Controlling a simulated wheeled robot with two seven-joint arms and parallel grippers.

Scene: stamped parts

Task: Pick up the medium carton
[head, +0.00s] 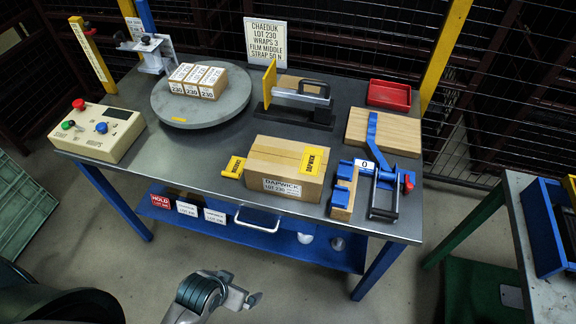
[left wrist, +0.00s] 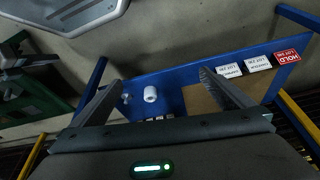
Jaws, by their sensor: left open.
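A brown carton (head: 286,167) with yellow tape and a DAPWICK LOT 230 label lies on the near middle of the grey workbench (head: 180,160). It is the largest box on the bench. A group of small cartons (head: 198,80) marked 230 sits on the round turntable (head: 228,100). My left gripper (head: 250,298) is in front of the bench, below and to the left of the brown carton, and apart from it. In the left wrist view, its two fingers (left wrist: 160,77) are spread with nothing between them. The brown carton does not show clearly there. My right gripper is not in view.
A control box (head: 98,130) stands at the left, a black-handled device (head: 298,98) behind the carton, and a blue clamp fixture (head: 370,185) close to its right. A red tray (head: 390,95) lies at the back right. The blue lower shelf (head: 335,252) holds signs and white items.

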